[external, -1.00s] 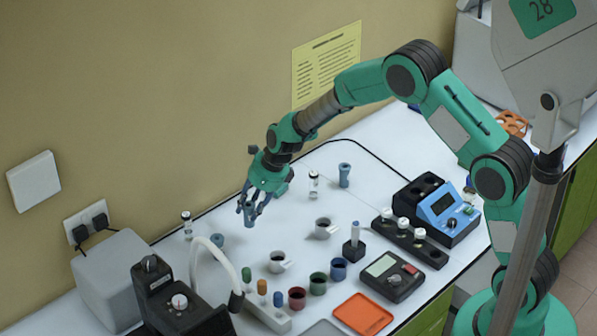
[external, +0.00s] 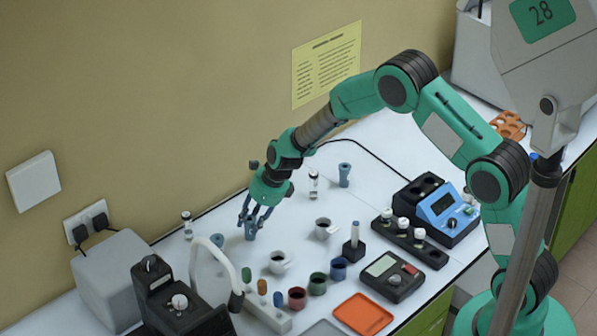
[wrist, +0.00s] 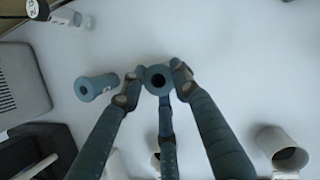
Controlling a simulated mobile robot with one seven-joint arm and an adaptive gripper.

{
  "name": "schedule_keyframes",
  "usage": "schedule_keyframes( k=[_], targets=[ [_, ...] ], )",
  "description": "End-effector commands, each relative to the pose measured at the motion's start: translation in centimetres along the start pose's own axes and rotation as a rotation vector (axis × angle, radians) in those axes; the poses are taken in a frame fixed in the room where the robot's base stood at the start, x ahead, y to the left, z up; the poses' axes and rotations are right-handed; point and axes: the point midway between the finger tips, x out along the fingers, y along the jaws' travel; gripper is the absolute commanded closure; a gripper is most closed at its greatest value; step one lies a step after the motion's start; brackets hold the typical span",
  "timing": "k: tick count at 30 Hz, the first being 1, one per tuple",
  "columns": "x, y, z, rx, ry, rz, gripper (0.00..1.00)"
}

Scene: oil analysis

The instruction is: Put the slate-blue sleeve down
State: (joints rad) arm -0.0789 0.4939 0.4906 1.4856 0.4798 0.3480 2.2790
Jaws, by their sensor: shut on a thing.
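My gripper (external: 252,224) points down over the white bench, its fingers closed around an upright slate-blue sleeve (external: 250,233). In the wrist view the sleeve (wrist: 158,81) shows its open round end between the fingertips (wrist: 157,70). The sleeve's lower end is at or close to the bench top; I cannot tell whether it touches. A third one (external: 344,175) stands upright farther back.
Small capped vials stand at the left (external: 187,226) and behind (external: 313,186). Two white cups (external: 324,229) (external: 280,263) stand to the right and in front. A curved white hose (external: 232,268) arches near the front left.

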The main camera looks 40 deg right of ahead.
Motion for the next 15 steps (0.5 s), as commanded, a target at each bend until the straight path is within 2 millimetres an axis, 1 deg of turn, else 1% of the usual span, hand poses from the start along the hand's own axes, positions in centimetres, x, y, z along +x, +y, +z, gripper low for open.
schedule_keyframes(
  k=[1,3,15],
  targets=[
    [0.03,0.00,-0.01,0.000,0.000,0.000,0.64],
    [0.03,0.01,-0.02,0.000,0.000,0.000,0.51],
    [-0.23,-0.01,0.10,-0.001,0.000,0.000,0.51]
  ],
)
